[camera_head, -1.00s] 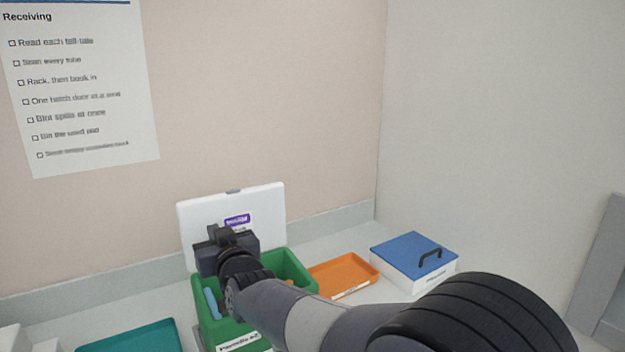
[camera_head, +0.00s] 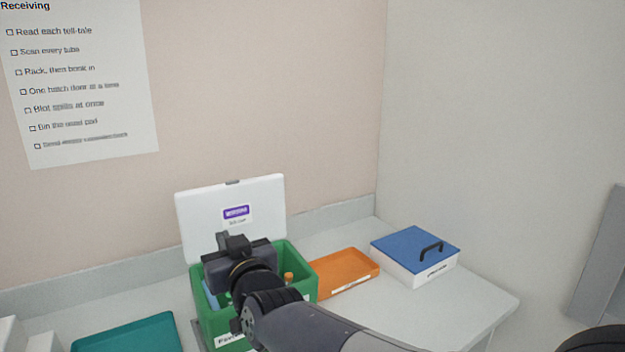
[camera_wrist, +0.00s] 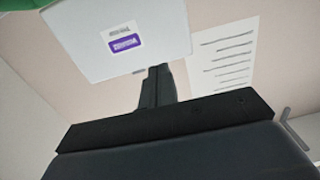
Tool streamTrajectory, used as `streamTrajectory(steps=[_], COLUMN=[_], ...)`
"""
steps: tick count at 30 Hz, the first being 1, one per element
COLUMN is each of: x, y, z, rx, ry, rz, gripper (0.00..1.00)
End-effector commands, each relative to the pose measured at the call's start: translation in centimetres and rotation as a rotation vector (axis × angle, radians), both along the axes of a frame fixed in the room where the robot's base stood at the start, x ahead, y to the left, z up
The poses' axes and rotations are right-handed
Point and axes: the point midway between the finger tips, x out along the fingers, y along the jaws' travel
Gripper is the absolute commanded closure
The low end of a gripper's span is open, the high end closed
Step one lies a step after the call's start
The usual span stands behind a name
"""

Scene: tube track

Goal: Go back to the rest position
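My gripper (camera_head: 233,241) is over the open green box (camera_head: 311,280), in front of its raised white lid (camera_head: 190,225) in the head view. In the wrist view, the dark fingers of my gripper (camera_wrist: 158,80) sit close together with nothing seen between them. The white lid with its purple label (camera_wrist: 85,40) also shows there. Inside the box, a blue item (camera_head: 209,296) and an orange-brown item (camera_head: 288,278) show partly. My arm hides much of the box's inside and front.
An orange tray (camera_head: 345,270) lies right of the box. A white box with a blue handled lid (camera_head: 415,248) stands farther right. A teal tray (camera_head: 125,338) lies at the lower left. A checklist (camera_head: 80,90) hangs on the wall. The counter at the right front is clear.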

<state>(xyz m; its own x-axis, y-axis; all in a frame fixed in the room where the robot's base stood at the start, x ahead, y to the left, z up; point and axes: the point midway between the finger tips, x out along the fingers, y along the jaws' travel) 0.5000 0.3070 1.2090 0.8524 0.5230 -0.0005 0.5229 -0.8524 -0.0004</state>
Motion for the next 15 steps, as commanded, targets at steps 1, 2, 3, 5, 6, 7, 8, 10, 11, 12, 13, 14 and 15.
streamTrajectory(steps=[1, 2, 3, 5, 6, 7, 8, 10, 11, 12, 13, 14, 15], x=[0.1, 0.1, 0.3, 0.6, 0.9, 1.2, 1.5, 2.3, 2.7, 3.2, 3.6, 4.0, 4.4], y=[0.0, 0.1, 0.2, 0.4, 0.6, 0.7, 0.9, 1.4, 1.6, 2.0, 2.2, 2.4, 2.7], z=[0.0, 0.0, 0.1, 0.1, 0.1, 0.1, 0.1, 0.1, 0.1, 0.1, 0.2, 0.2, 0.2], rx=[0.000, 0.000, 0.000, -0.001, -0.001, -0.002, -0.002, -0.001, -0.001, -0.001, -0.001, -0.001, -0.001], ry=[0.000, 0.000, 0.000, -0.001, 0.000, 0.000, -0.001, 0.000, 0.001, 0.002, 0.001, 0.000, 0.000], rz=[0.000, 0.000, 0.000, 0.000, 0.000, 0.000, 0.000, -0.001, -0.001, -0.001, -0.001, -0.001, -0.001], gripper=[1.00, 1.00, 1.00, 1.00, 1.00, 1.00, 1.00, 1.00, 1.00, 1.00, 1.00, 1.00, 1.00])
